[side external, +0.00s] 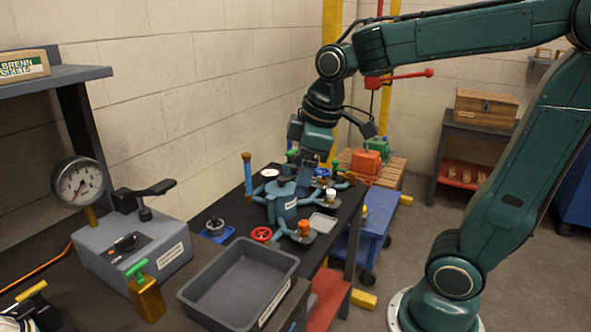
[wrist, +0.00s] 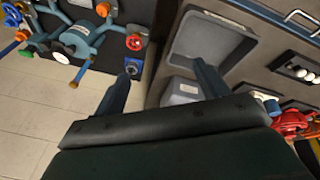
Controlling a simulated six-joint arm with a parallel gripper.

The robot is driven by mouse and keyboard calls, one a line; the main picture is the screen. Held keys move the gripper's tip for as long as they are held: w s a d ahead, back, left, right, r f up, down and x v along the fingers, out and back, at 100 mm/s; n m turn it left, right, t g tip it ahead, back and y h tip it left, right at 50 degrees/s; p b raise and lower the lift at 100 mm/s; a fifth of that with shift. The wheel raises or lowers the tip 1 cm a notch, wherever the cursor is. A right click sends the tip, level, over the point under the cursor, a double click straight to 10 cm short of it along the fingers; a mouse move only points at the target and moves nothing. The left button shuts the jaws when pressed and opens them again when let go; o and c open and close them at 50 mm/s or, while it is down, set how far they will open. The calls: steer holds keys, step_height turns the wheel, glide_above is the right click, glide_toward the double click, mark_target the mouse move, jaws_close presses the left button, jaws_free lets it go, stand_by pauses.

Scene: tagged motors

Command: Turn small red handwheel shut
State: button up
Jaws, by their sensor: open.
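The small red handwheel (side external: 261,234) sits at the front of a teal-blue valve manifold (side external: 284,203) on the dark bench. In the wrist view the red handwheel (wrist: 134,42) is at the upper middle-left, on the end of a manifold arm. My gripper (wrist: 164,72) is open and empty, with its two fingers spread apart. The handwheel lies just beyond the left fingertip and is not between the fingers. In the side view my gripper (side external: 303,168) hangs at the manifold's far side; its fingertips are hard to make out there.
A grey bin (side external: 240,283) stands in front of the handwheel. A black knob on a blue plate (side external: 216,230) lies to its left. A grey gauge box (side external: 135,245) is further left. Other coloured valves and upright pipes crowd the manifold near my gripper.

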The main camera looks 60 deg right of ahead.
steer(key=w+d+f+n+g, duration=0.2)
steer(key=w+d+f+n, duration=0.25)
steer(key=w, duration=0.45)
steer(key=n+g, duration=0.1)
steer(key=n, duration=0.4)
glide_above(262, 233)
step_height(262, 233, down, 9)
steer(key=shift+r, duration=0.1)
steer(key=shift+f, duration=6.85)
steer(key=shift+c, duration=0.2)
steer(key=c, duration=0.9)
